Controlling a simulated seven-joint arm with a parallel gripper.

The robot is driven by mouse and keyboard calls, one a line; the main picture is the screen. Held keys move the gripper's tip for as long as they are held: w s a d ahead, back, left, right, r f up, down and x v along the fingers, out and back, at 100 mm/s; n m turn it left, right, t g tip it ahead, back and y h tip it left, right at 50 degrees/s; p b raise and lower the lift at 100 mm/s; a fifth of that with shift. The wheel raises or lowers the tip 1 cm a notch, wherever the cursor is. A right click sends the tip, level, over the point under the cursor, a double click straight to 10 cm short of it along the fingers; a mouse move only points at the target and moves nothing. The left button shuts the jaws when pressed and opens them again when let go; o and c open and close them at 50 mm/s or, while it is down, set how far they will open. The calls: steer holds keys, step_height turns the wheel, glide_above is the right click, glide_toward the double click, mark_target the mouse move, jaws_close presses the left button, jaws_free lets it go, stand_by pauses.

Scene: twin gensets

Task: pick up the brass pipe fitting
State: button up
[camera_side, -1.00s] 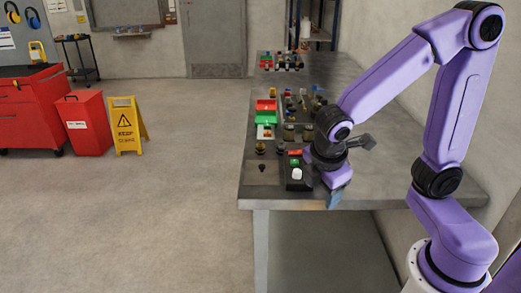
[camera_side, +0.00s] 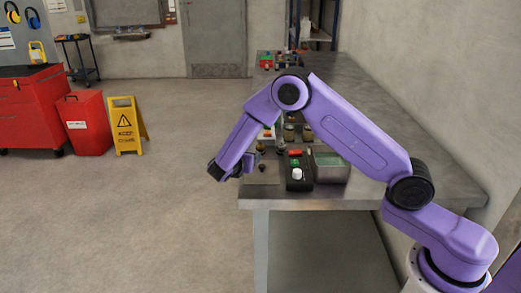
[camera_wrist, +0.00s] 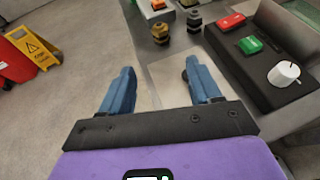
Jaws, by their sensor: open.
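A brass-coloured fitting (camera_wrist: 160,32) stands on the table ahead of my gripper (camera_wrist: 160,80) in the wrist view. It also shows small near the table's left edge in the side view (camera_side: 261,147). My gripper is open, its two blue fingers apart with nothing held between them. A small dark piece (camera_wrist: 185,75) shows beside the inner side of the right finger, partly hidden by it; I cannot tell if they touch. In the side view my gripper is at the table's front left corner, its fingertips hard to make out.
A darker fitting (camera_wrist: 194,20) stands right of the brass one. A black control box (camera_wrist: 262,65) with red, green and white parts lies to the right, beside a metal bin (camera_side: 331,166). The table's left edge is close, with open floor beyond.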

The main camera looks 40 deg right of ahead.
mark_target(259, 147)
steer(key=x, duration=1.1)
steer(key=shift+r+x, duration=0.15)
steer(key=shift+x, duration=1.45)
steer(key=shift+r+x, duration=0.1)
steer(key=shift+x, duration=1.45)
steer(key=shift+d, duration=0.15)
steer(key=shift+c, duration=0.3)
jaws_close()
steer(key=shift+r, duration=0.1)
